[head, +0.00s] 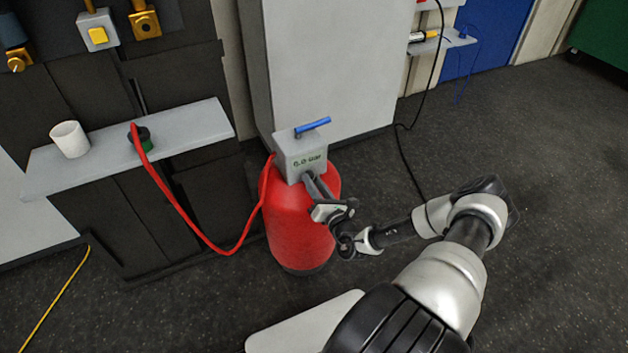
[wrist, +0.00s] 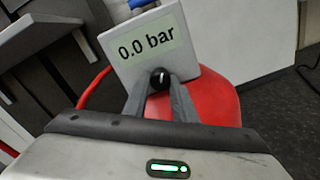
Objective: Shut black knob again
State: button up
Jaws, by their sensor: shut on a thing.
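The black knob (wrist: 160,77) sits on the front of a grey box (wrist: 112,52) with a display reading "0.0 bar". A white mark on the knob stands near upright. My gripper (wrist: 162,88) is shut on the knob, with one grey finger at each side of it. In the head view my gripper (head: 310,180) reaches the front of the grey box (head: 290,152) from the lower right, and the knob is hidden there. The box sits on top of a red tank (head: 297,235).
A blue lever (head: 313,127) tops the box. A red hose (head: 190,222) runs from the tank to a black and green piece (head: 139,138) on a grey shelf (head: 200,122), beside a white cup (head: 70,139). A pale cabinet (head: 335,65) stands behind the tank. Floor at right is clear.

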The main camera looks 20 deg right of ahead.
jog(key=n+p, duration=0.3)
jog(key=shift+r, duration=0.15)
jog(key=n+p, duration=0.3)
jog(key=n, duration=0.2)
jog(key=n+p, duration=0.1)
jog(key=n, duration=0.3)
jog(key=shift+n+p, duration=0.4)
jog(key=n, duration=0.2)
jog(key=n+p, duration=0.1)
jog(key=n, duration=0.1)
jog(key=shift+d+f+n+y+p, duration=0.1)
jog(key=shift+f+n+y+p, duration=0.1)
jog(key=shift+n+y+p, duration=0.1)
jog(key=n+p, duration=0.1)
jog(key=n, duration=0.3)
jog(key=shift+s+n+p, duration=0.1)
jog(key=shift+n+p, duration=0.2)
jog(key=shift+n, duration=0.1)
jog(key=n+p, duration=0.1)
jog(key=n, duration=0.2)
jog(key=shift+d+r+n, duration=0.1)
jog(key=shift+n, duration=0.2)
jog(key=n+p, duration=0.1)
jog(key=n, duration=0.2)
jog(key=shift+n+y+p, duration=0.3)
jog(key=shift+p, duration=0.05)
jog(key=n+p, duration=0.1)
jog(key=n, duration=0.3)
jog(key=shift+n+p, duration=0.3)
